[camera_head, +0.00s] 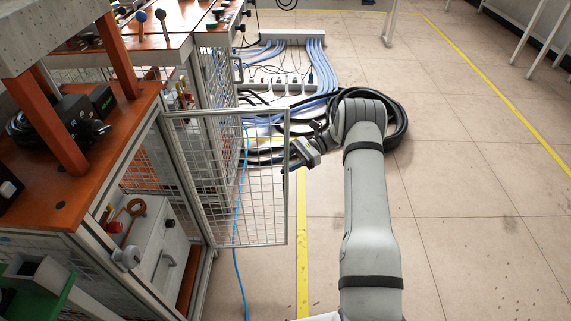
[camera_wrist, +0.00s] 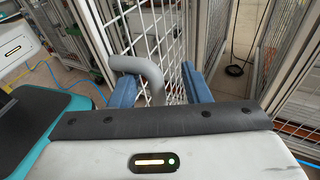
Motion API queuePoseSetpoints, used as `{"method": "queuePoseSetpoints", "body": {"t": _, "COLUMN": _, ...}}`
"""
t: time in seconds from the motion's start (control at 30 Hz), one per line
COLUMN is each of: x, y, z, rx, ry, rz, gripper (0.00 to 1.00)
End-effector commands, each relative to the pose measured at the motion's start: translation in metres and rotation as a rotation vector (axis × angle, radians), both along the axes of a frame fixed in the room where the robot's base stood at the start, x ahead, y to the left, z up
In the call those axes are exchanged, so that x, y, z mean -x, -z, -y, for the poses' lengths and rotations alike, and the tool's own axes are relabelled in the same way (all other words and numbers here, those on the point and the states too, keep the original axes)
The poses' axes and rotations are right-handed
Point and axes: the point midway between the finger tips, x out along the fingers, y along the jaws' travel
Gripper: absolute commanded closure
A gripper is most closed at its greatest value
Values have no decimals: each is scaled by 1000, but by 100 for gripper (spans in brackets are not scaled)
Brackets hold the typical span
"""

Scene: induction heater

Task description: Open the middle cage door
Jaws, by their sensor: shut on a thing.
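The middle cage door (camera_head: 245,190), a wire mesh panel in a light metal frame, stands swung out from the cage, with a wide opening behind it. My gripper (camera_head: 298,158) is at the door's free outer edge, partly hidden by my own arm. In the wrist view the mesh of the door (camera_wrist: 172,48) runs just beyond the blue fingers of my gripper (camera_wrist: 158,84). A grey curved door handle (camera_wrist: 140,66) passes between these fingers, and the gripper is shut on it. The exact contact is partly hidden by the gripper body.
An orange-topped workbench (camera_head: 75,150) with equipment stands at the left. A white cabinet (camera_head: 165,245) shows inside the opening. Blue cables (camera_head: 325,70), a power strip (camera_head: 280,84) and a coiled black hose (camera_head: 400,125) lie on the floor ahead. The tiled floor at right (camera_head: 470,190) is clear.

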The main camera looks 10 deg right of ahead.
Motion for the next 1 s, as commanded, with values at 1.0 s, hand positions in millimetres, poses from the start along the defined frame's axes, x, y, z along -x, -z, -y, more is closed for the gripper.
{"method": "queuePoseSetpoints", "body": {"t": 1.0, "x": -60, "y": -5, "z": 21, "rx": -4, "ry": 3, "rz": 9, "gripper": 68}}
